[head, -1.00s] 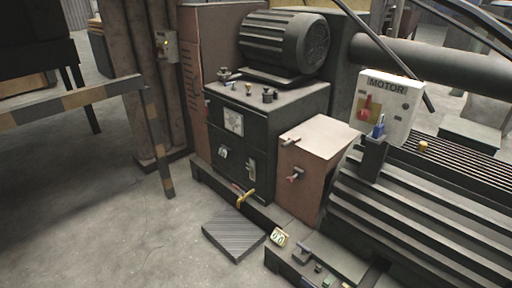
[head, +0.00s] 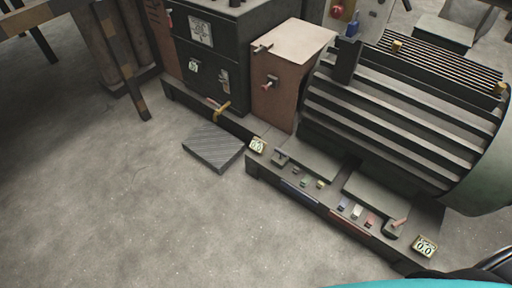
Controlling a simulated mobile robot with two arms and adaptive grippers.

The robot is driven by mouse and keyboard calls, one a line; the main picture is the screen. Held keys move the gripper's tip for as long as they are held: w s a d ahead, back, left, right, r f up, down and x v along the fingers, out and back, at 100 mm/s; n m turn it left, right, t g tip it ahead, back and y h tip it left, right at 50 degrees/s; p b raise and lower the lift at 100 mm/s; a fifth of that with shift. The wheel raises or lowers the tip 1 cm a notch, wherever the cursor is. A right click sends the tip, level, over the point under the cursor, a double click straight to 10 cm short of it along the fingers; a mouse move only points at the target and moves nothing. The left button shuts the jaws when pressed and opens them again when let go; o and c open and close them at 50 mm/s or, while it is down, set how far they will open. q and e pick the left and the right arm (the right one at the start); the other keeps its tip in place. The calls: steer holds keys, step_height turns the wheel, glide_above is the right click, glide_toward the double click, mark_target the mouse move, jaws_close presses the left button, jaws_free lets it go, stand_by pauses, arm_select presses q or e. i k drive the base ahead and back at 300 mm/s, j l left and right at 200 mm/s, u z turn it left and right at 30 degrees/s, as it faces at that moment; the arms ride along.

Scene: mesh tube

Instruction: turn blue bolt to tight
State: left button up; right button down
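A small blue piece (head: 352,28) sits on a dark upright bracket (head: 347,58) at the left end of the large ribbed machine (head: 400,112), near the top of the head view. It is too small to tell whether it is a bolt or how tight it is. A small bluish piece (head: 342,205) also shows on the long front base, among other coloured pieces. Neither of my grippers is in view, and nothing is seen touching these parts.
A ridged grey plate (head: 214,148) lies on the floor. A brown cabinet (head: 282,85) stands beside the ribbed machine. The floor at front left is clear.

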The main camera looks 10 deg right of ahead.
mark_target(281, 153)
steer(key=i+z, duration=0.2)
steer(key=i, duration=0.3)
steer(key=i+j+z, duration=0.15)
steer(key=i, duration=0.35)
